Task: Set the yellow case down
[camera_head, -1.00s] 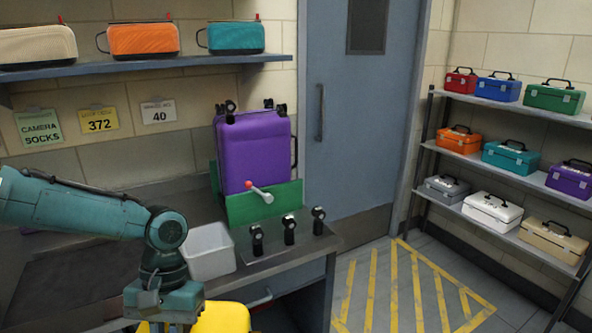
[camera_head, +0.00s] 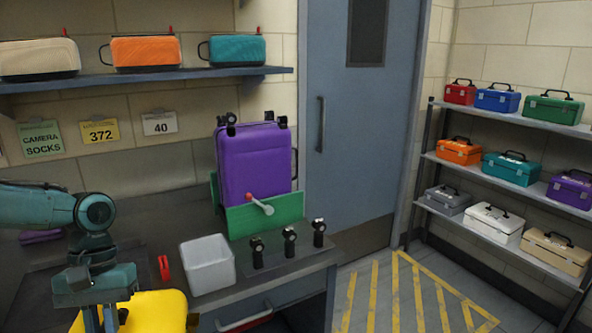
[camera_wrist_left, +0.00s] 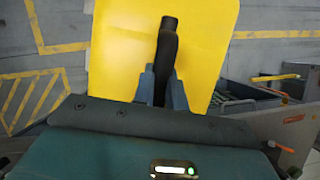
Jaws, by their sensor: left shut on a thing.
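The yellow case (camera_head: 150,312) is at the bottom left of the head view, in front of the workbench and cut off by the lower edge. In the left wrist view its broad yellow face (camera_wrist_left: 117,60) fills the middle, with a dark handle (camera_wrist_left: 166,52) on it. My left gripper (camera_head: 105,318) is shut on this handle; its fingers (camera_wrist_left: 160,88) sit on either side of it in the wrist view. Grey floor shows around the case there, and its underside is hidden. My right gripper is not in view.
The workbench (camera_head: 300,262) bears a white bin (camera_head: 208,265), several black knobs and a purple suitcase (camera_head: 255,165) behind a green panel (camera_head: 265,217). A wall shelf (camera_head: 190,77) holds cases. A right-hand rack (camera_head: 540,180) holds several toolboxes. Yellow-striped floor (camera_head: 415,295) is clear.

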